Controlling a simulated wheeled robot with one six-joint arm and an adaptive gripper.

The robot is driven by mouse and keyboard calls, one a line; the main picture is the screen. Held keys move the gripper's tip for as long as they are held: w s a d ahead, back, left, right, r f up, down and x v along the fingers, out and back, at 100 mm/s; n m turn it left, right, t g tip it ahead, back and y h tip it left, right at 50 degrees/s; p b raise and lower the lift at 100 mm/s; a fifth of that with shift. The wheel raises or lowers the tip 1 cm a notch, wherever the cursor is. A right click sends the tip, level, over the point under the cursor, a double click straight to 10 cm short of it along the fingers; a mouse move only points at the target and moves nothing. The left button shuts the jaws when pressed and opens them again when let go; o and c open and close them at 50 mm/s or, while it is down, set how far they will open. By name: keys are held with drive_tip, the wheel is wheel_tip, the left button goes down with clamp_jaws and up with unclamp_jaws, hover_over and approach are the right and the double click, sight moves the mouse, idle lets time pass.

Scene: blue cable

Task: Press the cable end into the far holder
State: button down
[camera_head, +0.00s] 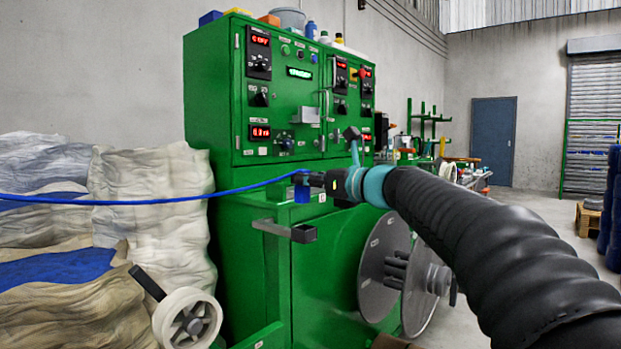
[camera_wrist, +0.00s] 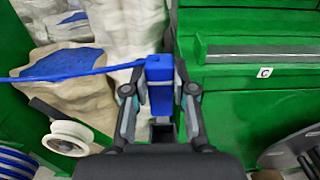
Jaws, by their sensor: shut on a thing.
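My gripper (camera_head: 312,180) is shut on the blue block-shaped cable end (camera_head: 301,190). In the wrist view the cable end (camera_wrist: 159,88) sits upright between the two fingers. The blue cable (camera_head: 150,200) runs from it to the left, nearly level, out of view. A grey open-topped square holder (camera_head: 303,233) on a bar stands below the cable end in the head view. In the wrist view a dark square opening (camera_wrist: 162,132) shows just below the cable end, partly hidden by my gripper. I cannot tell for certain which holder is the far one.
A green machine cabinet (camera_head: 225,110) with dials and displays stands behind my gripper. A cream wheel (camera_head: 187,318) and wrapped sacks (camera_head: 155,180) are at the left. Metal reel discs (camera_head: 385,262) are at the lower right of the cabinet. Open air surrounds the cable on the left.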

sight(307, 194)
drive_tip(key=shift+f+b, duration=1.05)
drive_tip(key=shift+f, duration=0.65)
drive_tip(key=shift+s+d, duration=0.15)
drive_tip(key=shift+d, duration=0.1)
drive_tip(key=shift+f+b, duration=1.4)
drive_tip(key=shift+f, duration=0.75)
idle(2.0)
drive_tip(key=c, duration=0.9)
unclamp_jaws()
drive_tip(key=shift+o, duration=0.2)
drive_tip(key=v, duration=0.8)
drive_tip(key=shift+b, duration=0.45)
